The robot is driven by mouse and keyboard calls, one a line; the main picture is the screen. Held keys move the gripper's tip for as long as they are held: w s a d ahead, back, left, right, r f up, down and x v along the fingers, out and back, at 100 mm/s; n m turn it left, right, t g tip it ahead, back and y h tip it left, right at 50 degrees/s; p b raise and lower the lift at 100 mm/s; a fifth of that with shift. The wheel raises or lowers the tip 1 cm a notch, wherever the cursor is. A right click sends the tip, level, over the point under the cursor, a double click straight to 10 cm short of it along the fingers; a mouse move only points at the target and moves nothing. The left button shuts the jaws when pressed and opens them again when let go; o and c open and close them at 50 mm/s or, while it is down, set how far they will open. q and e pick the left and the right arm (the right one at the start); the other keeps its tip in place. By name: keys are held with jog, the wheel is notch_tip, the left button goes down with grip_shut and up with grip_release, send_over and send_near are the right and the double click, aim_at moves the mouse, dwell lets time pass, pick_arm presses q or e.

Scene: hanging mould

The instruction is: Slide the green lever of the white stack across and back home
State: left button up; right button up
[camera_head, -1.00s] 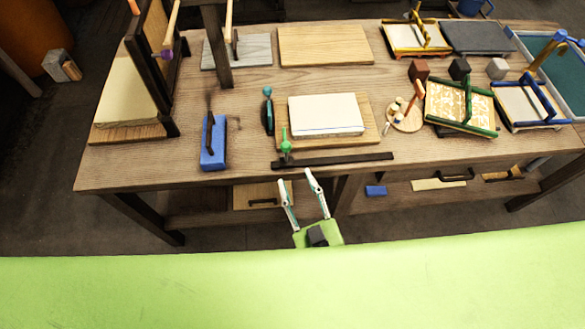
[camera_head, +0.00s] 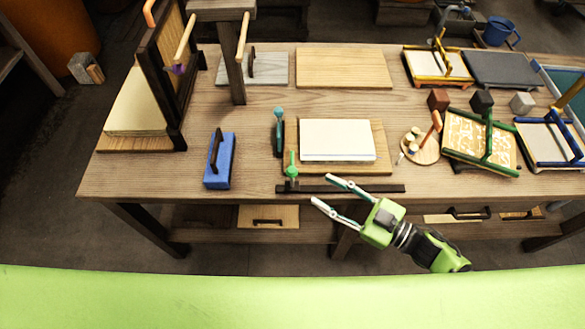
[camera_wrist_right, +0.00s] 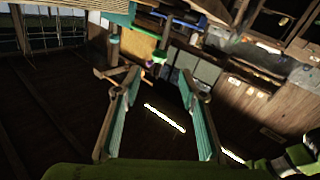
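The white stack (camera_head: 337,140) lies on a wooden board (camera_head: 383,160) near the table's front edge. The green lever (camera_head: 292,168) stands upright at the board's front left corner, at the left end of a dark rail (camera_head: 350,188). A small green shape in the right wrist view (camera_wrist_right: 159,57) looks like the lever. My right gripper (camera_head: 323,189) is open and empty at the table's front edge, to the right of the lever and apart from it, fingers pointing left. Its two spread fingers show in the right wrist view (camera_wrist_right: 160,78). My left gripper is not in view.
A teal-topped dark tool (camera_head: 279,130) stands left of the stack. A blue block with a dark handle (camera_head: 219,160) lies further left. A round wooden tray (camera_head: 421,147) and a green-framed mould (camera_head: 480,145) are to the right. A dark post (camera_head: 237,70) stands behind.

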aim_at(292, 172)
jog(key=p+x, duration=0.2)
jog(key=x, duration=0.8)
jog(key=shift+w+a, duration=0.25)
jog(key=shift+a, duration=0.1)
grip_shut()
